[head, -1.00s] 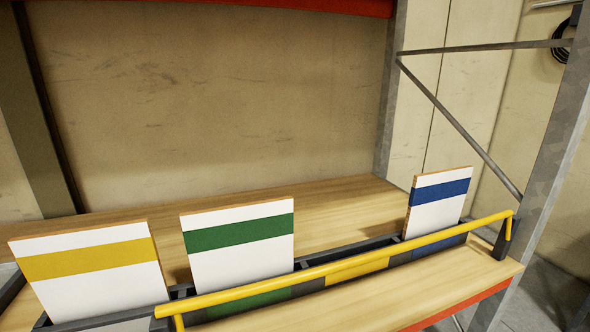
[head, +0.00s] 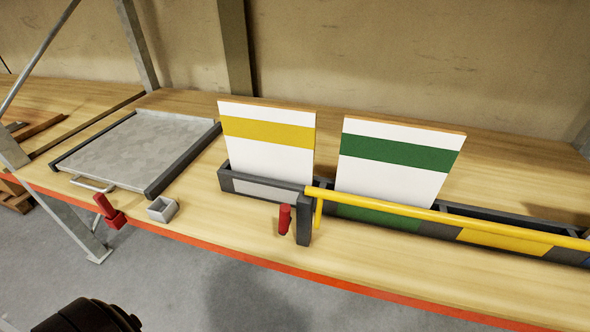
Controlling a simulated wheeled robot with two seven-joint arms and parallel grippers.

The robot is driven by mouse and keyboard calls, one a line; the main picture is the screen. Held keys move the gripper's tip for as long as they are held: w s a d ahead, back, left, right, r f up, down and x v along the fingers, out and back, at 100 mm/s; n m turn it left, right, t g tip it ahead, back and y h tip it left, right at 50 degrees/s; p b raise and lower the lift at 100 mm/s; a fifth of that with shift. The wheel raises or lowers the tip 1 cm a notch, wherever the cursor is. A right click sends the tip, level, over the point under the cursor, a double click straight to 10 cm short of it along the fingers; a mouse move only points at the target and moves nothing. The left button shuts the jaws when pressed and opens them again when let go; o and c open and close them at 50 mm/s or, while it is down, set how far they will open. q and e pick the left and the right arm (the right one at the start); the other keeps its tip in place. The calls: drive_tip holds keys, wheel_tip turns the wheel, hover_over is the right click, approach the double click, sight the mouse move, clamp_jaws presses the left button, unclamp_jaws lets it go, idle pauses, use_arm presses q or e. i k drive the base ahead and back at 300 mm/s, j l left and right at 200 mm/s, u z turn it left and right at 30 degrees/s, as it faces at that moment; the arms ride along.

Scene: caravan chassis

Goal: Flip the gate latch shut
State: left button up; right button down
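The yellow gate bar (head: 430,214) runs along the front of the dark rack, with its left end at a dark post (head: 304,222). A short red handle (head: 285,219) stands roughly upright just left of that post; it looks like the gate latch. I cannot tell from here whether it engages the bar. A second red handle (head: 108,211), tilted, sits farther left at the shelf's front edge, near a small grey open box (head: 162,209). Neither gripper shows.
A yellow-striped panel (head: 268,159) and a green-striped panel (head: 398,177) stand in the rack (head: 228,181). A grey metal tray (head: 135,150) with dark side rails lies on the wooden shelf at left. A dark rounded object (head: 88,316) shows at the bottom left. Bare shelf lies in front of the rack.

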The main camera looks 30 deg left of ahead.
sight(285, 219)
drive_tip(key=j+u, duration=0.1)
drive_tip(key=u, duration=0.7)
